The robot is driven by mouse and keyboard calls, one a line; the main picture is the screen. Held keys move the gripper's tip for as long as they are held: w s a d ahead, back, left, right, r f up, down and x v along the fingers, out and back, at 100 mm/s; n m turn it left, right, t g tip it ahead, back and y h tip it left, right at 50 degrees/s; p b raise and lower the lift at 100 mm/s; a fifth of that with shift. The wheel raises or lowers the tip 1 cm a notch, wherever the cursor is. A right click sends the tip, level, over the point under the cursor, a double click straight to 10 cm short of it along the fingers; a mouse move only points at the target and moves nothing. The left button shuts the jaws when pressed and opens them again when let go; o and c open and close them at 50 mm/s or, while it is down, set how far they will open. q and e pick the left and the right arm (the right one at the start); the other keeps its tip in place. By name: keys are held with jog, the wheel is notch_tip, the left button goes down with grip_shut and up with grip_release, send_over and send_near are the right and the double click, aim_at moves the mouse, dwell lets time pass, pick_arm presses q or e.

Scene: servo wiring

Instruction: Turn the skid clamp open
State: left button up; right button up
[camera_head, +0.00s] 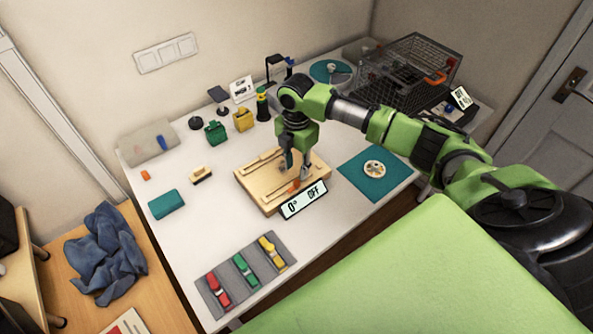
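A wooden skid board (262,187) lies on the white table, with slots and an orange part (294,187) on its top. I cannot tell for certain which part on it is the skid clamp. A small display reading "0° OFF" (304,200) stands at the board's front right edge. My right gripper (297,174) points down over the board's right half, just behind the orange part. Its two fingers look apart, with nothing seen between them; whether a tip touches the board is unclear. My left gripper is not in view.
A teal mat (354,183) with a round cream part (374,168) lies right of the board. A grey tray (225,297) with red, green and yellow clips is at the front. A wire basket (410,68) stands at the back right.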

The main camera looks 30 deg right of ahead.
aim_at(297, 182)
notch_tip(297, 182, up, 6)
jog(key=shift+f, duration=0.1)
dwell(0.5)
